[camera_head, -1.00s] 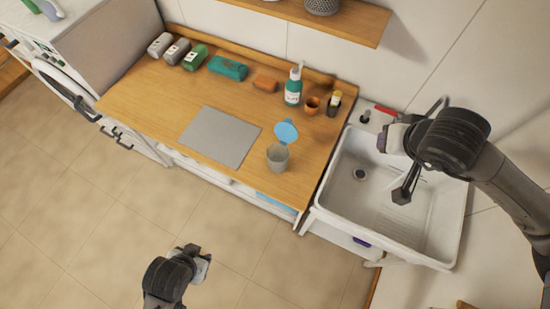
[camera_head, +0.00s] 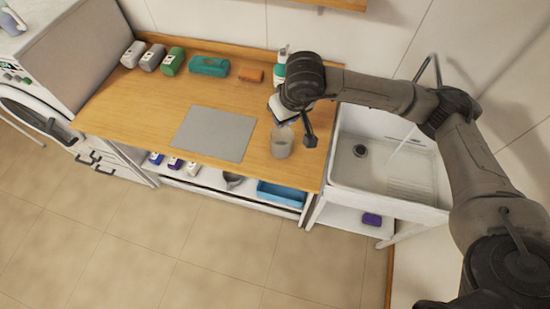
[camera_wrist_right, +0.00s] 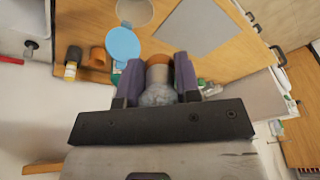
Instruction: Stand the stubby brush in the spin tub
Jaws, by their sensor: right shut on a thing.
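The spin tub (camera_head: 282,143) is a grey, cup-like tub standing at the right of the wooden counter. Its round blue lid (camera_wrist_right: 122,46) shows in the right wrist view beside the tub's rim (camera_wrist_right: 150,12). My right gripper (camera_head: 284,107) is above the counter just behind the tub. In the right wrist view its purple fingers (camera_wrist_right: 158,78) are shut on a short thing with an orange-brown band and a pale grey end, apparently the stubby brush (camera_wrist_right: 158,93). The arm hides the lid in the head view. My left gripper is out of view.
A grey mat (camera_head: 214,134) lies left of the tub. An orange cup (camera_wrist_right: 98,57) and a dark yellow-banded bottle (camera_wrist_right: 72,62) stand near the lid. A white sink (camera_head: 345,180) is at right.

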